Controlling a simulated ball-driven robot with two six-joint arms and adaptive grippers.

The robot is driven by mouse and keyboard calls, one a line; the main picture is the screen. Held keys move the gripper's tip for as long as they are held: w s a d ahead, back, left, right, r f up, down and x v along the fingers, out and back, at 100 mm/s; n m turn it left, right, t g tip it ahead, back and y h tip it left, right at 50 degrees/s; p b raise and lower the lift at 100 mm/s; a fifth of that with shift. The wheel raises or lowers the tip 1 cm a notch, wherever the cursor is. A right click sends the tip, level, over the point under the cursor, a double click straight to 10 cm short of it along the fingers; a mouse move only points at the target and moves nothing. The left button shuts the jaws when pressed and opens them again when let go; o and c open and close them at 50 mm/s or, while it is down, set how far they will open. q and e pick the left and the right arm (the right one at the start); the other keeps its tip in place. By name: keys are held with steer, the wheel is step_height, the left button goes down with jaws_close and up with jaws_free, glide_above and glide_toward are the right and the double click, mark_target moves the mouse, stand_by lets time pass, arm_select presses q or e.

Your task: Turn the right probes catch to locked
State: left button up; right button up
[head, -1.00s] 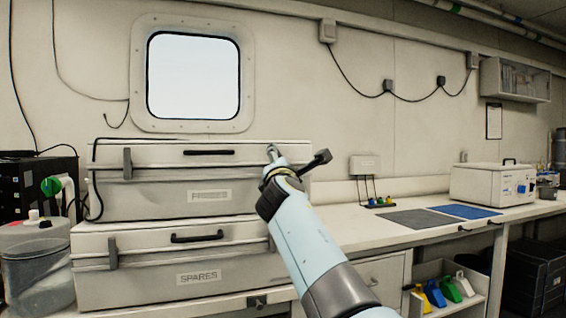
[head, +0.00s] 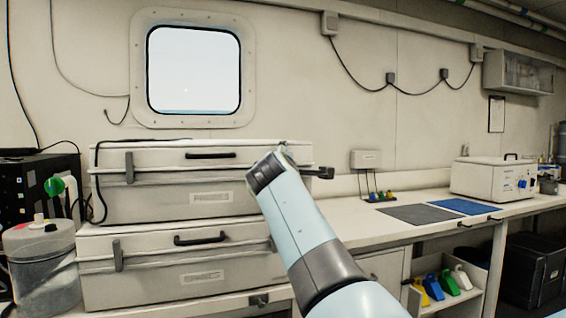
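The upper pale case (head: 150,200), its label too blurred to read surely but seemingly PROBES, lies flat on a similar case. Its left catch (head: 129,168) is a grey upright bar across the lid seam. Its right catch is hidden behind my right arm and wrist, so its position cannot be seen. My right gripper (head: 284,149) is at the right end of this case, near the lid seam. It is mostly hidden behind my wrist, so its fingers and any contact cannot be made out. My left gripper is not in view.
The lower case (head: 130,286) has a grey catch (head: 117,255) and a dark handle (head: 200,238). A lidded tub (head: 40,265) stands at left. To the right, the counter holds grey (head: 418,214) and blue mats (head: 460,206) and a white box (head: 490,178).

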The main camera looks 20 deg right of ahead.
steer(key=shift+f, duration=0.1)
stand_by(0.3)
steer(key=o, duration=1.2)
